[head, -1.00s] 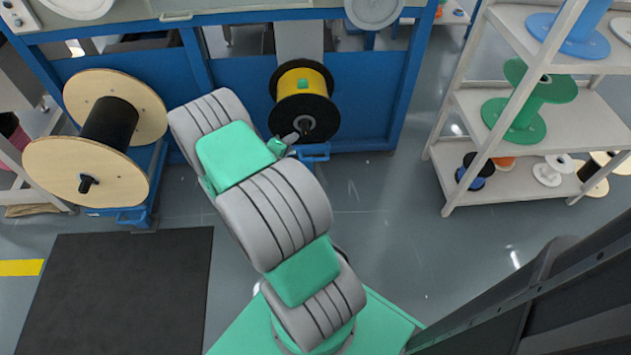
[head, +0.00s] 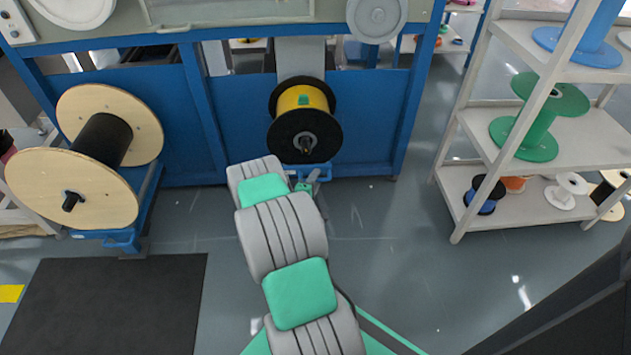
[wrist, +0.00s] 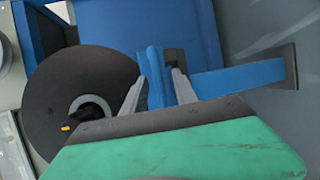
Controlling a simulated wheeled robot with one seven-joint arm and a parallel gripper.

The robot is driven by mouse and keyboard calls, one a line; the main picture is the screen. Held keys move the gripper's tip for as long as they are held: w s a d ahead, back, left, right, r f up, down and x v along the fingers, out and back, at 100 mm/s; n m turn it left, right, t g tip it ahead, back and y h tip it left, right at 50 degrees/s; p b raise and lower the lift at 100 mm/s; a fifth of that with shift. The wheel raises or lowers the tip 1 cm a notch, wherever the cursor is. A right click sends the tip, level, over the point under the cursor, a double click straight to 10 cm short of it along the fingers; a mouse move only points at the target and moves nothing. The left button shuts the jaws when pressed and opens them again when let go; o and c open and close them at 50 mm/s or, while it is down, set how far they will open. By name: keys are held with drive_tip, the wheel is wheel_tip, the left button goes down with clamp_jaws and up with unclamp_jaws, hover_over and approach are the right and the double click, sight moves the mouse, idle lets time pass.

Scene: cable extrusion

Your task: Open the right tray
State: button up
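The right tray (head: 318,172) is a blue frame low under the black spool with yellow cable (head: 304,98). Only its front edge shows in the head view, and I cannot tell how far out it is. My gripper (head: 306,188) is at the front of this tray, small and partly hidden by my arm. In the wrist view, the fingers of my gripper (wrist: 158,82) stand on either side of an upright blue bar (wrist: 155,77). A longer blue bar (wrist: 238,78) runs right from there. I cannot tell whether the fingers press on the upright bar.
A big wooden spool (head: 75,185) with black cable sits on the left blue tray (head: 122,240). A dark mat (head: 115,305) lies on the floor in front. A white shelf (head: 540,145) with spools stands at the right. The floor between mat and shelf is clear apart from my body.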

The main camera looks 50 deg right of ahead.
drive_tip(key=shift+c, duration=0.2)
clamp_jaws()
idle(1.0)
